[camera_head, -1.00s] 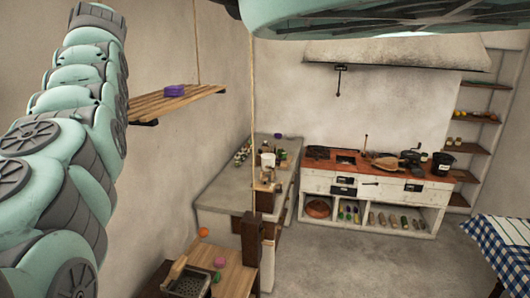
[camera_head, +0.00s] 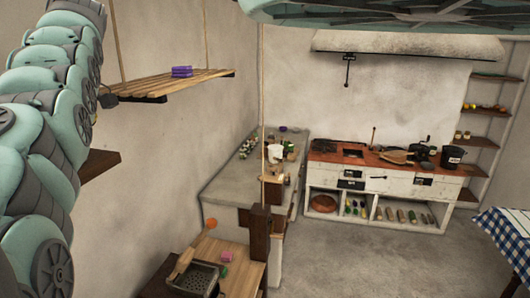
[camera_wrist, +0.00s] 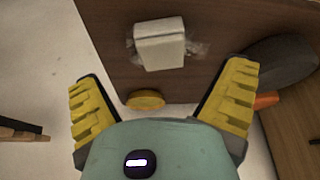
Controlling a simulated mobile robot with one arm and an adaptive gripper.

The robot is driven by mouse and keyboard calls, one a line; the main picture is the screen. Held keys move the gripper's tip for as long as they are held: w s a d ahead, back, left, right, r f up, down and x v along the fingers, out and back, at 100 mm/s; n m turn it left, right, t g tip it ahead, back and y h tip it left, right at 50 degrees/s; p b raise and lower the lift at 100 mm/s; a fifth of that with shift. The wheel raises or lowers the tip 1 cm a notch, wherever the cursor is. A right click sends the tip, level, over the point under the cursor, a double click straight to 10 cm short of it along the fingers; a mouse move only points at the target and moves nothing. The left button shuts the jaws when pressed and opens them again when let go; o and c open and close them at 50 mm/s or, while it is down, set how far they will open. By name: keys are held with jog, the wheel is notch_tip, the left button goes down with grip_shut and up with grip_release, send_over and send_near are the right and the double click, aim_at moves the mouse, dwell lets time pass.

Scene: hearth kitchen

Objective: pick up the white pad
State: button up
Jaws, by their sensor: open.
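The white pad (camera_wrist: 160,44) is a thick, rectangular block on a brown wooden surface (camera_wrist: 215,25) in the wrist view, at the top centre. Pale, translucent patches show on the wood at both its sides. My gripper (camera_wrist: 163,78) is open, with its two yellow-padded fingers spread wide. The pad appears beyond the fingertips and between their lines, with nothing held. I cannot tell the exact gap. I cannot make out the pad or my gripper in the head view.
In the wrist view, a yellow round thing (camera_wrist: 146,100) lies below the pad; a dark grey object (camera_wrist: 283,60) and an orange piece (camera_wrist: 267,99) are at right. The head view shows a hanging shelf (camera_head: 205,80), a low table (camera_head: 245,276) and open floor (camera_head: 370,262).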

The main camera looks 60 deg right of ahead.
jog(key=shift+b+x, duration=0.35)
jog(key=shift+x, duration=0.85)
jog(key=p, duration=0.2)
jog(key=shift+w+d+p, duration=0.1)
jog(key=shift+d+p, duration=0.05)
jog(key=shift+p, duration=0.15)
jog(key=shift+f+p, duration=0.3)
jog(key=shift+p, duration=0.6)
jog(key=shift+w+a+f+p, duration=0.15)
jog(key=shift+a+p, duration=0.25)
jog(key=shift+p, duration=0.5)
jog(key=shift+p+x, duration=1.2)
jog(key=shift+p, duration=0.05)
jog(key=c, duration=1.4)
jog(key=shift+o, duration=0.2)
